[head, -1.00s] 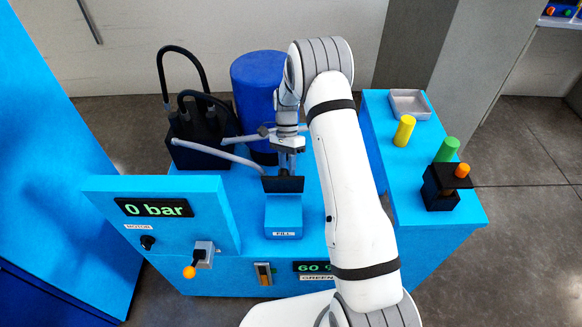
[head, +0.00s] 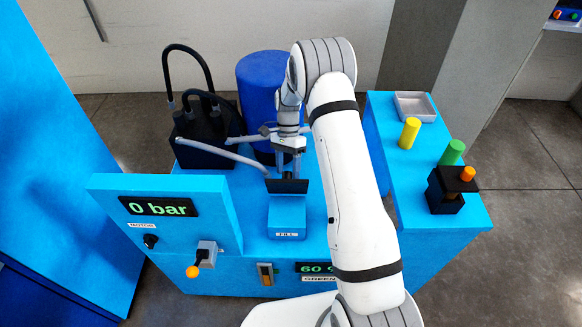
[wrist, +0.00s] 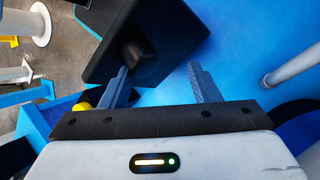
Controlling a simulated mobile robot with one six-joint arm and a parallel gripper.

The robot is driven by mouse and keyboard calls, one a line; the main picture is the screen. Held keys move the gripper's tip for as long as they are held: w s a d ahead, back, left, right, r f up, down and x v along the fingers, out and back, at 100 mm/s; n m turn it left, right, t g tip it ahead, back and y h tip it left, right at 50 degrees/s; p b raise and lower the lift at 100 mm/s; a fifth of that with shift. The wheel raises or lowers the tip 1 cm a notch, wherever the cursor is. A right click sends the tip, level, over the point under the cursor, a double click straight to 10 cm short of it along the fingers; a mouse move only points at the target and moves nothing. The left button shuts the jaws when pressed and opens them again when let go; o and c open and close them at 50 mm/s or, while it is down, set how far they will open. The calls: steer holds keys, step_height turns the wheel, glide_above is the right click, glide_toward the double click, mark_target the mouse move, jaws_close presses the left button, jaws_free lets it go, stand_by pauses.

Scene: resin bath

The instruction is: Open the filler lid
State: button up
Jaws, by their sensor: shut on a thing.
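The filler lid (head: 287,187) is a dark plate standing raised at the back of the blue filler box marked FILL (head: 287,217), in the middle of the blue machine. My gripper (head: 288,168) is right behind and above the lid's upper edge. In the wrist view the lid (wrist: 170,35) is a tilted black plate with a rounded dark knob (wrist: 135,55). My gripper (wrist: 160,70) is shut on the lid; the knob is close to the left fingertip, and the exact contact is hard to see. The filler opening is hidden.
A gauge panel reading 0 bar (head: 158,206) stands at the left, with an orange-tipped lever (head: 193,271) below. A black pump with hoses (head: 203,140) and a blue drum (head: 262,95) are behind. Yellow (head: 410,132) and green (head: 452,152) cylinders stand at the right.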

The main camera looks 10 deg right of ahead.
steer(key=shift+a+r, duration=0.1)
steer(key=shift+a, duration=0.1)
steer(key=v, duration=0.7)
steer(key=shift+w+d+r, duration=0.2)
steer(key=shift+r, duration=0.05)
steer(key=shift+c, duration=0.2)
